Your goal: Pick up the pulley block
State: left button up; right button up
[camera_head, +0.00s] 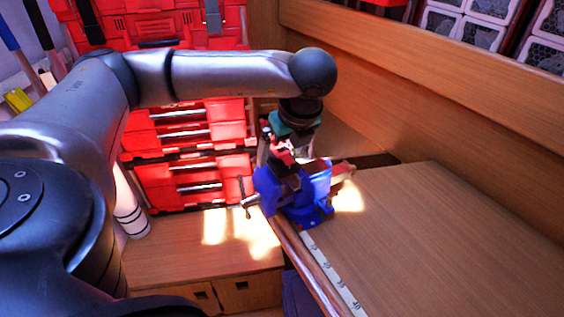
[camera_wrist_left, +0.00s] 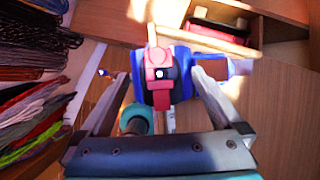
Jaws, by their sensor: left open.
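My left gripper (camera_wrist_left: 160,84) is open, pointing down at the vise, with one finger on each side of the red piece. In the head view the gripper (camera_head: 287,160) is dark and partly hidden. My right gripper is not in view.
The vise stands at the corner of a wooden bench (camera_head: 450,235), whose top is clear to the right. Red storage bins (camera_head: 190,180) are stacked behind. A wooden ledge (camera_head: 430,70) runs along the right. Coloured folded lines (camera_wrist_left: 35,95) hang at the left of the wrist view.

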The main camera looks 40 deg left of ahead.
pick_arm(q)
jog(key=shift+a+f, duration=0.2)
jog(key=shift+f, duration=0.35)
jog(key=shift+w+r, duration=0.1)
grip_shut()
dwell(0.4)
